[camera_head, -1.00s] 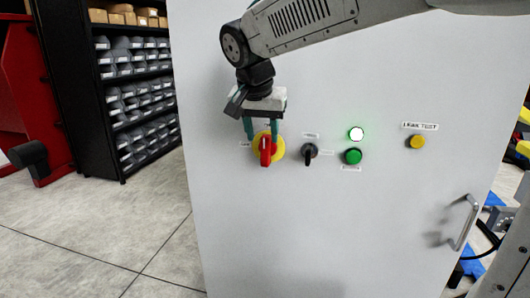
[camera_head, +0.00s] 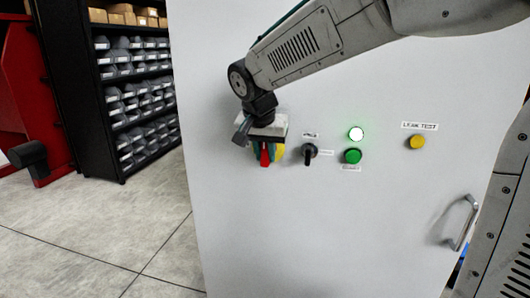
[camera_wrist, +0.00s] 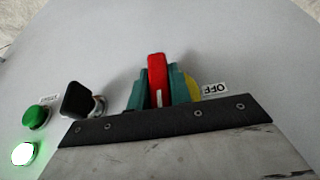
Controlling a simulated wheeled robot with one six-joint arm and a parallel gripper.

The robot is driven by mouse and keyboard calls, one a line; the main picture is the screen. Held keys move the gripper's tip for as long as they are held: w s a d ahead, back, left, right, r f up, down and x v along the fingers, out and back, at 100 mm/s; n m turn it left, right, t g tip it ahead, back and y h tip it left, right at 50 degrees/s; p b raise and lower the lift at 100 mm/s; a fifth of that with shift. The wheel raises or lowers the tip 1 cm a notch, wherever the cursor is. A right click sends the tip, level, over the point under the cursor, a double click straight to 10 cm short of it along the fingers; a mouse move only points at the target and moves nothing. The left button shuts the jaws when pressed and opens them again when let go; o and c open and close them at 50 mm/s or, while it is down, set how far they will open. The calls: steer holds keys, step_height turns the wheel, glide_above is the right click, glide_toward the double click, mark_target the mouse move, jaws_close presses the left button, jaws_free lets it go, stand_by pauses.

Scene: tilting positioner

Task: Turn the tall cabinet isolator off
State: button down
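The tall cabinet (camera_head: 350,225) has a red isolator handle (camera_head: 264,158) on a yellow plate (camera_head: 280,152). The handle stands upright in the head view. In the wrist view the red handle (camera_wrist: 157,75) sits between my gripper's two teal fingers (camera_wrist: 158,90), which lie close against its sides. My gripper (camera_head: 265,150) appears shut on the handle. An OFF label (camera_wrist: 215,88) shows beside the yellow plate in the wrist view, upside down. My gripper hides much of the plate in the head view.
Right of the isolator are a black selector switch (camera_head: 309,152), a lit lamp (camera_head: 356,134), a green button (camera_head: 353,156) and a yellow LEAK TEST button (camera_head: 417,142). A door handle (camera_head: 462,222) is at the lower right.

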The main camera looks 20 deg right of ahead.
steer(key=shift+h, duration=0.3)
steer(key=g+h, duration=0.2)
steer(key=shift+a+n+h, duration=0.1)
steer(key=shift+n+h, duration=0.2)
steer(key=shift+n, duration=0.1)
steer(key=n+g+h, duration=0.1)
steer(key=g+h, duration=0.1)
steer(key=h, duration=0.1)
steer(key=shift+h, duration=0.4)
steer(key=n+g+h, duration=0.1)
steer(key=g+h, duration=0.1)
steer(key=h, duration=0.1)
steer(key=shift+n+g+h, duration=0.6)
steer(key=shift+g+h, duration=0.1)
steer(key=shift+h, duration=1.1)
steer(key=shift+r, duration=0.1)
steer(key=c, duration=1.3)
jaws_free()
